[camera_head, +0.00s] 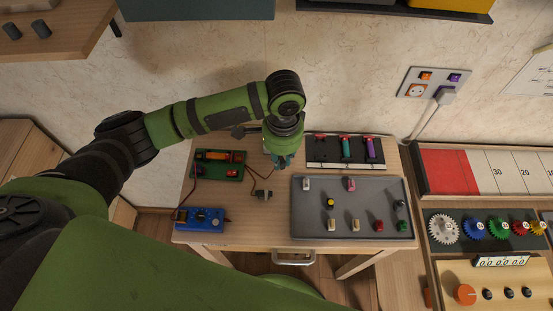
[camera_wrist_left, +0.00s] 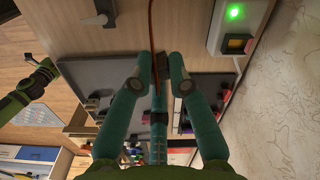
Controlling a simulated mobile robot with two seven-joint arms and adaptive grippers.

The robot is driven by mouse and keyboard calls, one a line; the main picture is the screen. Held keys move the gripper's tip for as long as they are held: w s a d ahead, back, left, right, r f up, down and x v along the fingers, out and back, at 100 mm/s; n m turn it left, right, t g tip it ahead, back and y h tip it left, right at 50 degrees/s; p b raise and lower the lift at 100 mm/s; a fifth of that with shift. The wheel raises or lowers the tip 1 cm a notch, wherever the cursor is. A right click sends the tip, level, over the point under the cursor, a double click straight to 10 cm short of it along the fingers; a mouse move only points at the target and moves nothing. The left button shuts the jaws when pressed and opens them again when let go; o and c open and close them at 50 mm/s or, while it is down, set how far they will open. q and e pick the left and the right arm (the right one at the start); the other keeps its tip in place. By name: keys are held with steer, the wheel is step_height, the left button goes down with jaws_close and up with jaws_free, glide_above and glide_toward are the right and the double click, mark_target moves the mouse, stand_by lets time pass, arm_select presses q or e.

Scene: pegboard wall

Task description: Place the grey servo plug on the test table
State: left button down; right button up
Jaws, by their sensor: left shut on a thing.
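The test table (camera_head: 235,228) is the wooden table in the middle of the head view. My left gripper (camera_head: 283,160) is over its back part, left of the grey tray. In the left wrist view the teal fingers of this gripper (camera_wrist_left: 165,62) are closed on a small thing. I take it as the grey servo plug; the fingers hide most of it. A red-brown cable (camera_wrist_left: 152,25) runs to the fingers. I cannot tell whether the plug touches the table. A separate small grey part (camera_head: 263,194) lies on the table, left of the tray. My right gripper does not show.
A grey tray (camera_head: 310,229) with several small coloured parts fills the table's right side. A rack (camera_head: 325,150) with coloured tools stands behind it. A green board (camera_head: 238,172) and a blue meter (camera_head: 200,219) lie at left. Bare wood shows at the front.

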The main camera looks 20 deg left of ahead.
arm_select(q)
steer(key=shift+w+a+f, duration=0.6)
steer(key=shift+w+a, duration=0.05)
steer(key=shift+a, duration=0.05)
steer(key=shift+a+f, duration=0.1)
steer(key=shift+f, duration=0.2)
steer(key=shift+f+p, duration=0.4)
steer(key=shift+f, duration=1.4)
steer(key=shift+f, duration=0.15)
steer(key=c, duration=1.2)
jaws_free()
step_height(320, 180, up, 12)
steer(key=shift+r+b, duration=0.2)
steer(key=shift+b, duration=0.2)
